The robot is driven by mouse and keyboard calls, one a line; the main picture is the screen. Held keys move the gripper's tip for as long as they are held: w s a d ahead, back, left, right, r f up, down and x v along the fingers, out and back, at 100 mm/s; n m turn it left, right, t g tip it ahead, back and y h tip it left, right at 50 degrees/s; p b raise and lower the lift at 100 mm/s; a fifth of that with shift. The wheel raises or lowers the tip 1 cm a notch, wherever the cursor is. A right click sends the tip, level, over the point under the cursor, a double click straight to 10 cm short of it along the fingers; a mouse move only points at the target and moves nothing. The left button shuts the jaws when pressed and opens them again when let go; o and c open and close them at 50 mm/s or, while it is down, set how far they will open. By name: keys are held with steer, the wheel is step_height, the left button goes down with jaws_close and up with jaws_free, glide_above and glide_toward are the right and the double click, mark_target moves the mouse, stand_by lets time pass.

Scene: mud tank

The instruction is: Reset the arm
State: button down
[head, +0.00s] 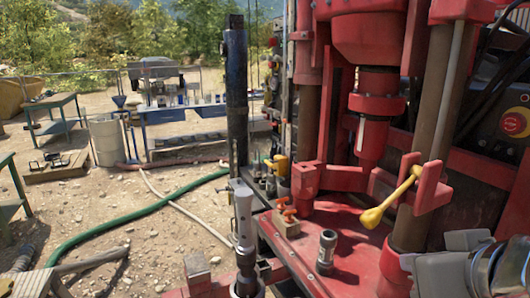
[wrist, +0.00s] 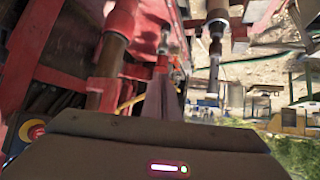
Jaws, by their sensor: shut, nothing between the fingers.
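My gripper (wrist: 163,92) shows in the wrist view as narrow grey fingers beyond its dark housing. The fingers are together, with nothing held between them. They point toward the red drilling machine (wrist: 68,30), which appears upside down in this view. In the head view the gripper is not visible; grey metal arm parts, which look like mine, enter at the lower right edge. The red machine (head: 345,250) fills the right half of the head view.
A yellow-handled lever (head: 392,197) sticks out of the machine. A small dark cylinder (head: 327,250) stands on its red deck. An emergency stop button (head: 514,123) is at the right. A green hose (head: 130,218) crosses the open gravel at the left. A blue workbench (head: 195,115) stands behind.

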steer(key=a+f+g, duration=0.2)
steer(key=a+f, duration=0.1)
steer(key=f, duration=0.6)
steer(key=s+a+f+g, duration=0.1)
steer(key=a+f, duration=0.3)
steer(key=f, duration=0.5)
steer(key=shift+g, duration=0.9)
steer(key=shift+s+d, duration=0.1)
